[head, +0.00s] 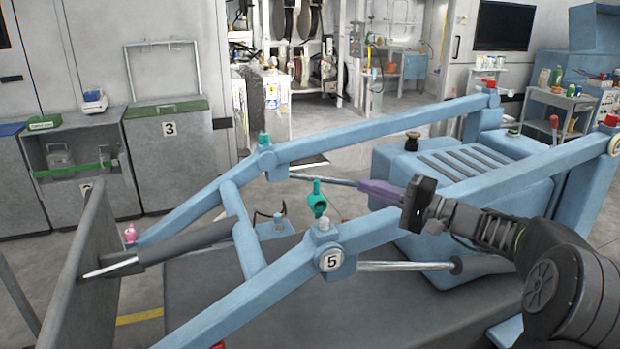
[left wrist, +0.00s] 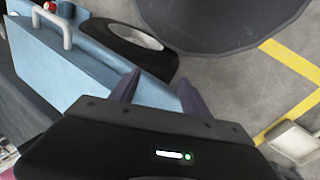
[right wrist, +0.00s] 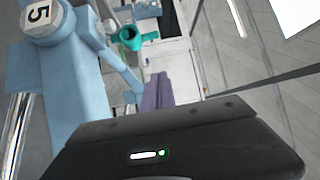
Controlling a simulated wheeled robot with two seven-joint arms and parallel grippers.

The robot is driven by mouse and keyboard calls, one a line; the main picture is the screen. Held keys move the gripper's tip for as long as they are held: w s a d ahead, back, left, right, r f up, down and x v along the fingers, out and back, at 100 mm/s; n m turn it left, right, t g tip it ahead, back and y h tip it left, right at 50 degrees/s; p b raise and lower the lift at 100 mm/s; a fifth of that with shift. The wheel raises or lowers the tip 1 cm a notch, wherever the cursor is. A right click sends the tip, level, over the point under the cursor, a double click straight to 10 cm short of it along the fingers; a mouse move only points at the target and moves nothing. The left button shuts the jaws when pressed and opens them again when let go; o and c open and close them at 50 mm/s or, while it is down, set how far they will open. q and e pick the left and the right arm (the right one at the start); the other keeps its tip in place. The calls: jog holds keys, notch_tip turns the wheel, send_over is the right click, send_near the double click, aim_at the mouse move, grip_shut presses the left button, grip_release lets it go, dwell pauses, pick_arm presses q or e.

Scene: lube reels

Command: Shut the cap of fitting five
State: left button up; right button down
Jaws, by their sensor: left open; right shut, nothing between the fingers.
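Fitting five is a pale grey nipple (head: 323,231) on the blue boom, above a round plate marked 5 (head: 332,259) in the head view. Its teal cap (head: 317,197) stands open, tipped up behind the fitting, with its hollow mouth showing. My left gripper (left wrist: 160,85) is open and empty, out of the head view.
The two blue booms (head: 400,128) and the slotted blue housing (head: 465,165) surround the work area. Other caps show on the booms: a teal one (head: 264,138) and a pink one (head: 130,234). A silver rod (head: 405,266) runs below the near boom.

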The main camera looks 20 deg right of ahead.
aim_at(317, 195)
jog(key=shift+s+d, duration=0.25)
jog(key=shift+s, duration=0.05)
jog(key=w+a+p, duration=0.4)
jog(key=w+a, duration=0.1)
jog(key=a, duration=0.3)
jog(key=shift+w+r, duration=0.15)
jog(key=shift+r, duration=0.05)
dwell(0.5)
